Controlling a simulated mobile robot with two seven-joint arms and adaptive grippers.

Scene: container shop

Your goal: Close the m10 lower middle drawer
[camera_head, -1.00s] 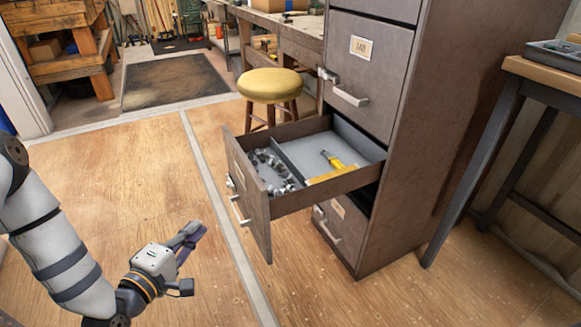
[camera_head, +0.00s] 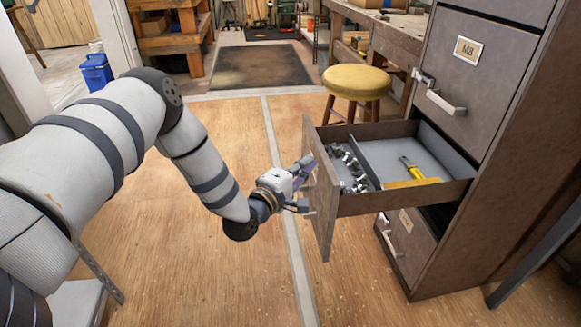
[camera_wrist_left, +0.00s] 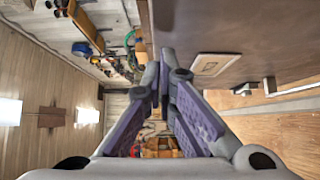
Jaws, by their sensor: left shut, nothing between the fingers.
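The open drawer (camera_head: 326,205) juts out to the left from the grey-brown filing cabinet (camera_head: 478,190). It holds a yellow-handled tool and several small metal parts, split by a divider. My left gripper (camera_head: 307,172) is shut and empty, at the outer face of the drawer front. Its fingertips partly cover the handle area, and I cannot tell whether they touch the front. In the left wrist view the purple-padded fingers (camera_wrist_left: 165,85) converge beside a brown panel with a pale label plate (camera_wrist_left: 212,65). My right gripper is not in view.
A closed drawer labelled what looks like M8 (camera_head: 470,85) is above, and a closed lower drawer (camera_head: 406,235) is below. A yellow-topped stool (camera_head: 357,82) stands behind the open drawer. A table leg (camera_head: 535,255) is at right. The wooden floor left of the drawer is clear.

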